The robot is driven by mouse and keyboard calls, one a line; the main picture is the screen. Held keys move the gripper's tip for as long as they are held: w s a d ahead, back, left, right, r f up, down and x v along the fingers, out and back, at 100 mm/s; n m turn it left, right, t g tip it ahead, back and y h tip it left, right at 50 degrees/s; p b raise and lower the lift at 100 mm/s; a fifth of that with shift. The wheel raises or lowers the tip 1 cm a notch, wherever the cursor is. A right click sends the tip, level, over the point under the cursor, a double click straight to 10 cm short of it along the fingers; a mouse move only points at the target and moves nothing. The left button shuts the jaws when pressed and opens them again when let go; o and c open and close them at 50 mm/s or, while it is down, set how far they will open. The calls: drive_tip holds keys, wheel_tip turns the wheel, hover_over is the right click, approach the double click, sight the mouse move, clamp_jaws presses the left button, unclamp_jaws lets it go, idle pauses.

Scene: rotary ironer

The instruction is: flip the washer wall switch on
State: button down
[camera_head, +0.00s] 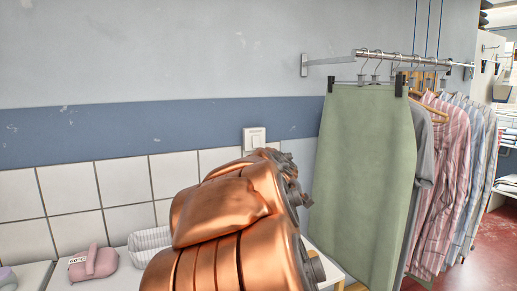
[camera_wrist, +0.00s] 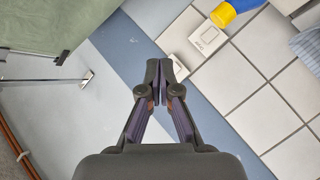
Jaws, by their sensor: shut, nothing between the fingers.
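A white wall switch (camera_head: 254,138) with a small label I cannot read sits at the lower edge of the blue wall band in the head view. In the wrist view, two white switch plates show: one plate (camera_wrist: 178,66) beside my fingertips, partly covered by them, and a labelled plate (camera_wrist: 208,38) farther to the upper right. I cannot tell for sure which is the washer's. My gripper (camera_wrist: 163,70) is shut and empty, its tips pointing at the wall. Whether they touch it is unclear. In the head view my copper arm hides the gripper's tips and the area below the switch.
A green skirt (camera_head: 362,180) hangs from a wall rail, with striped shirts (camera_head: 455,170) to its right. A pink item (camera_head: 93,262) and a striped basket (camera_head: 150,245) stand at lower left. A yellow and blue object (camera_wrist: 226,12) lies near the labelled plate.

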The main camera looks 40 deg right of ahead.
drive_tip(key=w+d+r+n+t+h, duration=0.1)
drive_tip(key=w+d+r+n+t, duration=0.25)
drive_tip(key=d+r, duration=0.35)
drive_tip(key=w+d+f+n+t+y, duration=0.2)
drive_tip(key=w+f+n+t+y, duration=0.2)
drive_tip(key=n, duration=0.8)
drive_tip(key=w+f+y, duration=0.2)
drive_tip(key=w+y, duration=0.1)
drive_tip(key=y, duration=0.1)
drive_tip(key=shift+w, duration=0.15)
drive_tip(key=shift+r, duration=0.1)
drive_tip(key=p, duration=0.2)
approach(256, 145)
drive_tip(key=shift+f+p+x, duration=0.15)
drive_tip(key=shift+p+x, duration=0.9)
drive_tip(key=shift+x, duration=0.7)
drive_tip(key=shift+f+p+x, duration=0.1)
drive_tip(key=shift+p+x, duration=0.95)
drive_tip(key=shift+x, duration=0.7)
drive_tip(key=shift+w+d+r+t+b, duration=0.15)
drive_tip(key=shift+w+t+b, duration=0.15)
drive_tip(key=shift+b, duration=0.55)
